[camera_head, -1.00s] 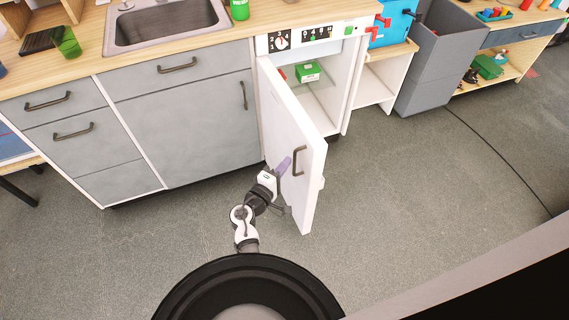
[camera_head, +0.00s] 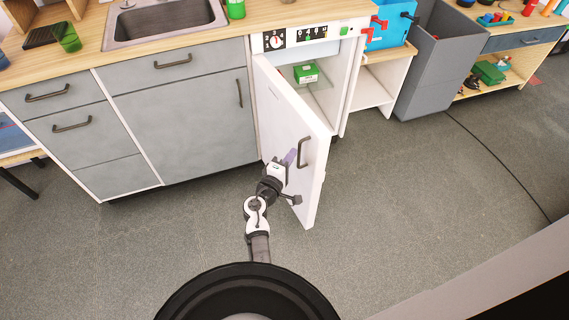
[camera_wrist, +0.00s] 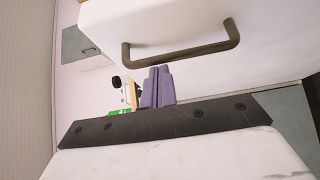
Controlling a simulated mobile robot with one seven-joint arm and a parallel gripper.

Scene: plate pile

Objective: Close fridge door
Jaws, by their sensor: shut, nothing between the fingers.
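The white fridge door (camera_head: 285,125) stands open, swung out from the cabinet toward me. Its dark handle (camera_head: 304,152) is on the outer face, and the handle also shows in the wrist view (camera_wrist: 182,52). My gripper (camera_head: 290,157) is at the door's outer face, just left of the handle. In the wrist view its purple fingers (camera_wrist: 157,88) are together and empty, close below the handle, not around it. I cannot tell whether they touch the door. The fridge interior (camera_head: 322,95) shows a shelf with a green box (camera_head: 306,73) on it.
Grey cabinets (camera_head: 185,120) stand left of the fridge under a wooden counter with a sink (camera_head: 165,22). An open white shelf (camera_head: 372,88) and a grey bin (camera_head: 433,65) stand to the right. The grey floor (camera_head: 420,190) around the door is clear.

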